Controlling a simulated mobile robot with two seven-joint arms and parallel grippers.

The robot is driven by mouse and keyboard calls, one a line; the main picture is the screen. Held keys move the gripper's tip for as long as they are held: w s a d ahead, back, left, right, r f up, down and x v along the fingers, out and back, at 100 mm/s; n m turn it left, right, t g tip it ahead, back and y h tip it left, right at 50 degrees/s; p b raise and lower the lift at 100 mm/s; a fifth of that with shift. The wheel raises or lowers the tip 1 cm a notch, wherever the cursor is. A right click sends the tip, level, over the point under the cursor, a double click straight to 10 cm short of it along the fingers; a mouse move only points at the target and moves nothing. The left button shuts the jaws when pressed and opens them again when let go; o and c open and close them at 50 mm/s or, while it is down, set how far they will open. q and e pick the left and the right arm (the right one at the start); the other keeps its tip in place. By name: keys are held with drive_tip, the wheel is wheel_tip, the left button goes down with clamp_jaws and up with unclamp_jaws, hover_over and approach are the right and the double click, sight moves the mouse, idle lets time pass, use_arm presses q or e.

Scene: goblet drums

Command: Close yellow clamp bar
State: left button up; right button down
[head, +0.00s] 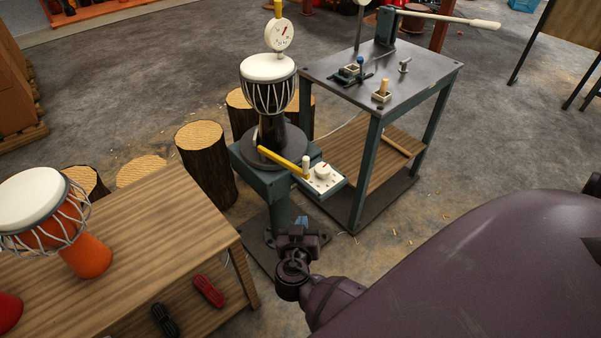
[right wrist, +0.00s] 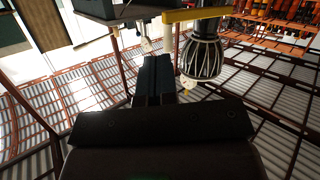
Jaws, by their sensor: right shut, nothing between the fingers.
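The yellow clamp bar (head: 283,162) slants across the front of the drum stand, by the foot of a black-and-white goblet drum (head: 268,85). Its right end lies by a small white control panel (head: 323,179). My right gripper (head: 302,222) is shut and empty, apart from the bar, below the panel in the head view. In the right wrist view my shut fingers (right wrist: 155,75) point toward the stand. The yellow bar (right wrist: 197,15) shows at the top, beside the drum (right wrist: 203,55). My left gripper is not in view.
A metal work table (head: 395,80) with a lever and small knobs stands right of the drum stand. A wooden table (head: 160,220) with an orange drum (head: 88,257) is at the left. Log stumps (head: 207,165) stand behind it. Floor at the right of the metal table is open.

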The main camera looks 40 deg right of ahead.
wheel_tip(320, 180, up, 3)
drive_tip(key=w+m+t+h, duration=0.1)
drive_tip(key=w+m+h, duration=0.1)
drive_tip(key=w, duration=0.1)
approach(305, 166)
drive_tip(key=shift+m+h, duration=0.3)
drive_tip(key=shift+h, duration=0.1)
drive_tip(key=x, duration=0.6)
drive_tip(key=shift+w+a, duration=0.1)
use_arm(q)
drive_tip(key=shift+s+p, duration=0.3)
use_arm(e)
drive_tip(key=shift+x, duration=0.75)
drive_tip(key=shift+f, duration=0.15)
